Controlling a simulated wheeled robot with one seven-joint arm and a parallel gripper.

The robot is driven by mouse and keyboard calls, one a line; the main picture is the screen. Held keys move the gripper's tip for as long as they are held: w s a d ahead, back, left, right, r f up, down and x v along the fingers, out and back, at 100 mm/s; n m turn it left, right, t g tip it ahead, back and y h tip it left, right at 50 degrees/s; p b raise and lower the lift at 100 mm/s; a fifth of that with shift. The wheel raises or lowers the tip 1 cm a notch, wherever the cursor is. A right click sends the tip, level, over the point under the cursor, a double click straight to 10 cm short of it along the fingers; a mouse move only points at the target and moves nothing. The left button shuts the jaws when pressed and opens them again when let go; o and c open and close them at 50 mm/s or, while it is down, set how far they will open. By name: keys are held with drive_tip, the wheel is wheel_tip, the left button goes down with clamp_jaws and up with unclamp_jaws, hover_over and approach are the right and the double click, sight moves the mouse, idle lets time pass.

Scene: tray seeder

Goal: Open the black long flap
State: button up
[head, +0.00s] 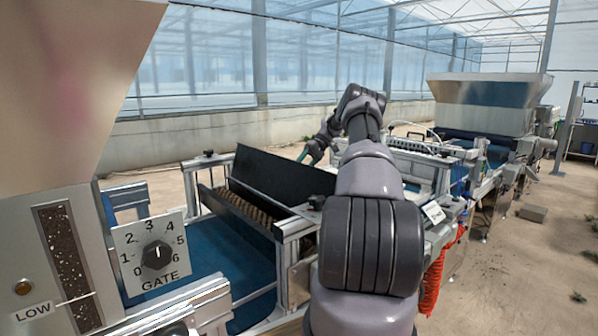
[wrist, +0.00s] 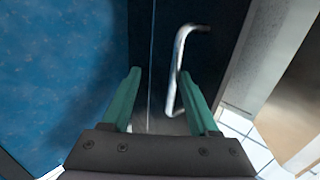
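The black long flap (head: 278,178) is a dark panel in the middle of the head view, standing tilted above a brown, ribbed row in the machine frame. In the wrist view a dark panel (wrist: 229,35) fills the upper middle, with a bent metal handle (wrist: 179,55) on it. My gripper (wrist: 158,72) is open, its green fingers apart. The handle's lower part lies between the fingers, close to the right one; I cannot tell whether they touch.
A blue belt (head: 215,255) runs under the frame and a blue surface (wrist: 60,70) fills the left of the wrist view. A gate dial (head: 157,255) and hopper (head: 70,80) stand at left. Another hopper (head: 485,105) is at back right.

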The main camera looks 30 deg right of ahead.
idle(0.5)
drive_tip(key=v, duration=0.7)
drive_tip(key=shift+d, duration=0.15)
drive_tip(key=shift+r, duration=0.25)
idle(0.4)
